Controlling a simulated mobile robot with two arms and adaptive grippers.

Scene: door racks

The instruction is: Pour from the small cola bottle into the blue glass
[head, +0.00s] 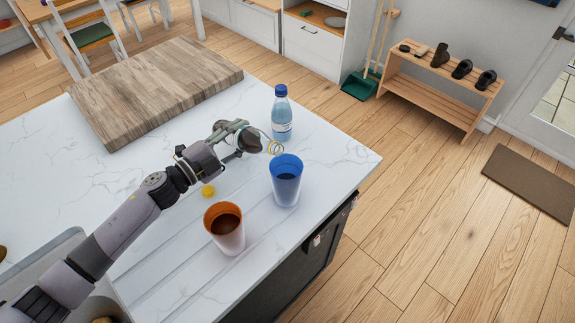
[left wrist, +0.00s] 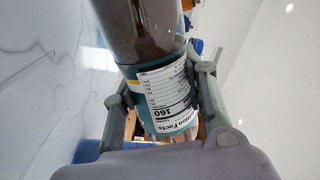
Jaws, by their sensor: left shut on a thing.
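My left gripper (head: 238,136) is shut on the small cola bottle (head: 250,142), which is tipped over with its mouth end toward the blue glass. In the left wrist view the bottle (left wrist: 155,75) sits between the two fingers, its dark brown part and nutrition label showing. The blue glass (head: 287,191) stands upright on the counter, just beyond and below the bottle's mouth end. Something darker shows inside it, but I cannot tell whether it is liquid. Thin yellowish rings show by the bottle's mouth end; no clear stream is visible. My right gripper is out of view.
An orange glass (head: 226,236) with brown contents stands nearer on the white counter (head: 340,160). A clear bottle with a blue cap (head: 282,118) stands behind the blue glass. A yellow cap (head: 208,190) lies near my arm. A wooden board (head: 155,90) lies at the back left.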

